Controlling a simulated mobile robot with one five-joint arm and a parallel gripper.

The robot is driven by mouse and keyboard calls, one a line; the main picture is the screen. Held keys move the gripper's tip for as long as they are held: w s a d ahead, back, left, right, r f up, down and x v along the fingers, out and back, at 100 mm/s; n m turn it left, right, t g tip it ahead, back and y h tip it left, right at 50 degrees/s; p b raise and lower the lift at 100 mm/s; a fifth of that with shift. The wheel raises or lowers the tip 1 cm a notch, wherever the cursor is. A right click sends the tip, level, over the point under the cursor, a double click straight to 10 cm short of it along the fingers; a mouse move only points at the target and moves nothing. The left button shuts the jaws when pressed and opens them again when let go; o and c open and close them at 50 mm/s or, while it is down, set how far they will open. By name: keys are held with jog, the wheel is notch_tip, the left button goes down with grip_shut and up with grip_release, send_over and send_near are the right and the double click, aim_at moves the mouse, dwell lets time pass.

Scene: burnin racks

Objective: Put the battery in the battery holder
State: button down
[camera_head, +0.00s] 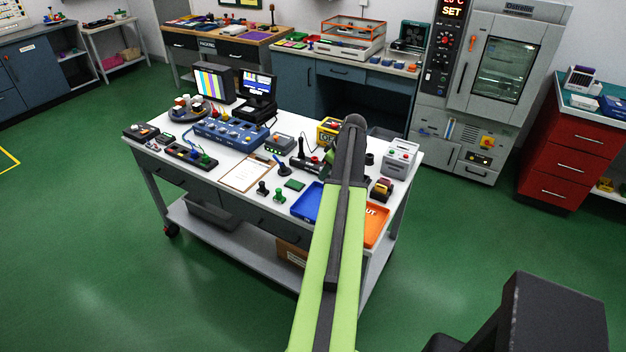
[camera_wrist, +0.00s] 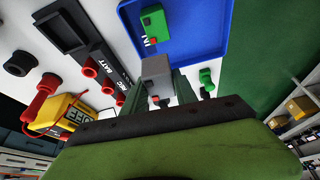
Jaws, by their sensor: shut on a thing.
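My gripper (camera_wrist: 157,86) is shut on a grey block-shaped battery (camera_wrist: 157,68), which shows between its two green fingers in the wrist view. The battery is in front of the lower edge of the blue tray in that picture; its height above the table is hard to tell. The battery holder (camera_wrist: 62,32) looks like a black square socket to the upper left, beside a black strip lettered BATT. It appears empty and apart from the battery. In the head view my arm hides most of the gripper and holder area.
A blue tray (camera_head: 304,203) holds a green piece (camera_wrist: 153,22). An orange tray (camera_head: 377,226) lies right of my arm. A yellow meter (camera_wrist: 72,113) and several red knobs (camera_wrist: 91,66) are near the holder. A clipboard (camera_head: 246,174) and blue instrument (camera_head: 228,134) occupy the white table.

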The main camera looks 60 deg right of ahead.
jog(key=shift+s+d+r+p, duration=0.2)
jog(key=shift+s+d+r, duration=0.15)
jog(key=shift+d, duration=0.3)
jog(key=shift+s+d+r+p, duration=0.2)
jog(key=shift+d+r, duration=0.25)
jog(key=shift+d, duration=0.2)
